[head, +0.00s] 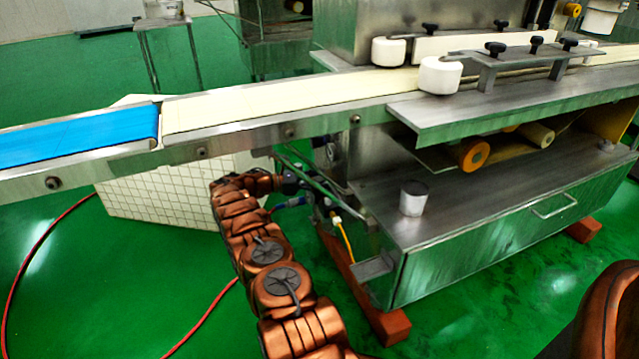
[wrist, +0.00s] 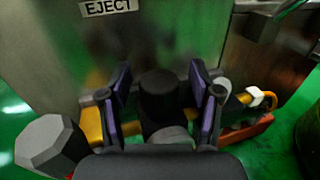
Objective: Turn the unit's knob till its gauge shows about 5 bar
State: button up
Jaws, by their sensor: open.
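In the wrist view a dark, round-topped knob (wrist: 159,92) stands in front of a metal panel, with a grey part below it. My gripper (wrist: 160,80) is open, with one purple-padded finger on each side of the knob. Gaps show between the pads and the knob, so it is around the knob but not shut on it. In the head view my gripper (head: 289,183) is small beside the machine's left end, among fittings and hoses. The gauge's face cannot be made out in either view.
A plate marked EJECT (wrist: 108,7) is on the panel above. A yellow pipe (wrist: 92,126) passes behind the fingers, and a grey faceted part (wrist: 47,145) is at lower left. The conveyor (head: 290,130) runs above my arm. A red hose (head: 35,250) lies on the green floor.

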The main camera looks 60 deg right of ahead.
aim_at(328, 157)
notch_tip(328, 157, up, 9)
jog(key=shift+s+f, duration=0.1)
dwell(0.4)
jog(key=shift+a, duration=0.1)
dwell(0.4)
